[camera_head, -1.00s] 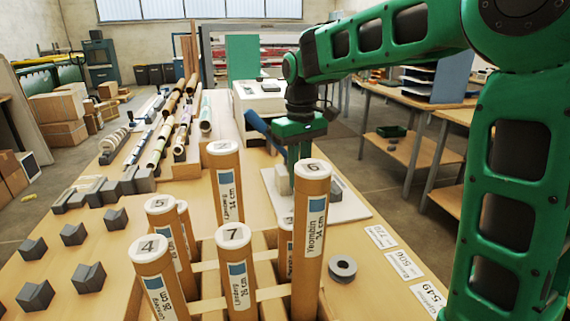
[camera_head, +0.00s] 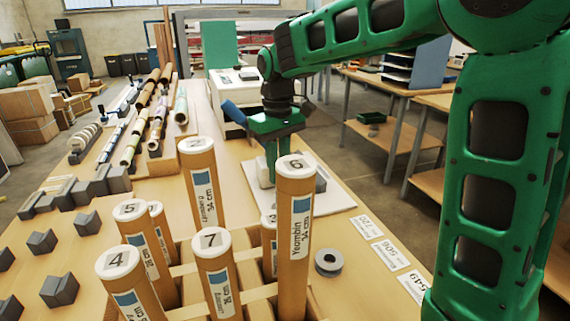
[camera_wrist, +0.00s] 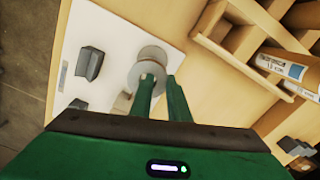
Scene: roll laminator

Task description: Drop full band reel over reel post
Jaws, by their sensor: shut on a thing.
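My gripper (camera_head: 271,181) reaches down over the white board (camera_head: 338,204), beyond the tubes. In the wrist view its two green fingers (camera_wrist: 160,84) are close together, shut on a pale round reel (camera_wrist: 150,57). The reel's round faces show at and beyond the fingertips, near the board's edge. The fingers hide part of it, and I cannot tell whether it touches anything below. The reel post cannot be made out. A second grey reel (camera_head: 328,262) with a dark centre lies flat on the table, right of tube 6.
Upright cardboard tubes (camera_head: 293,230) stand in a wooden rack (camera_head: 262,292) in front of the board. Dark grey blocks stand on the board (camera_wrist: 89,64). Paper labels (camera_head: 390,256) lie along the table's right edge. Grey cradles (camera_head: 60,289) sit at left.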

